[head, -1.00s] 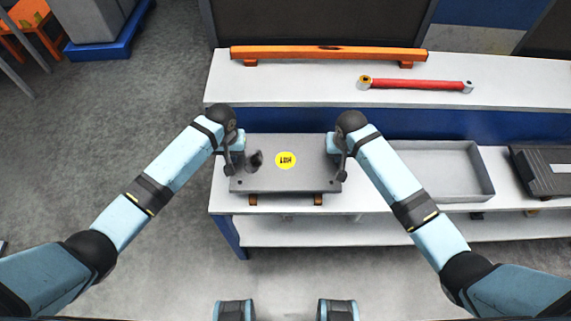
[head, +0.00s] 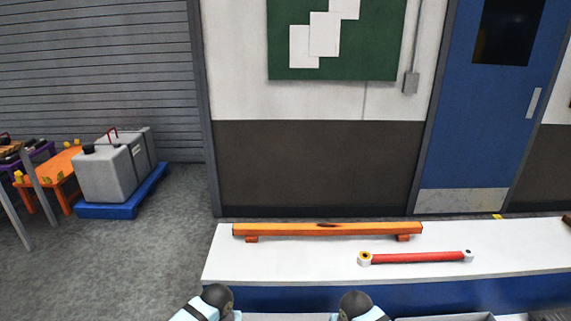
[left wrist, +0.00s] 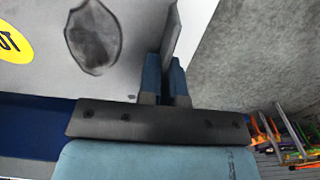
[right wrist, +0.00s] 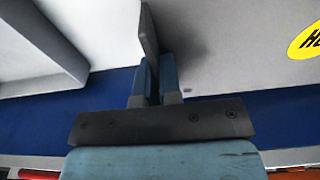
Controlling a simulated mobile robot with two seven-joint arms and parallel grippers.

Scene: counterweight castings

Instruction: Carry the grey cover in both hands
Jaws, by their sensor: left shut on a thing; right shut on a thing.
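The grey cover shows in the left wrist view (left wrist: 130,75) with a dark oval opening and part of a yellow label. It also shows in the right wrist view (right wrist: 225,55) with the label's other edge. My left gripper (left wrist: 165,78) is shut on an upright grey tab at one side of the cover. My right gripper (right wrist: 155,80) is shut on a similar tab at the other side. In the head view only the tops of my wrists show at the bottom edge, and the cover is almost wholly out of frame. Whether it is raised off the bench cannot be told.
An orange beam (head: 330,230) and a red bar (head: 418,257) lie on the white shelf (head: 300,262) beyond my wrists. A grey tray (right wrist: 40,45) is beside the cover. A grey tank (head: 110,170) on a blue base stands at left on open floor. A blue door (head: 485,120) is behind.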

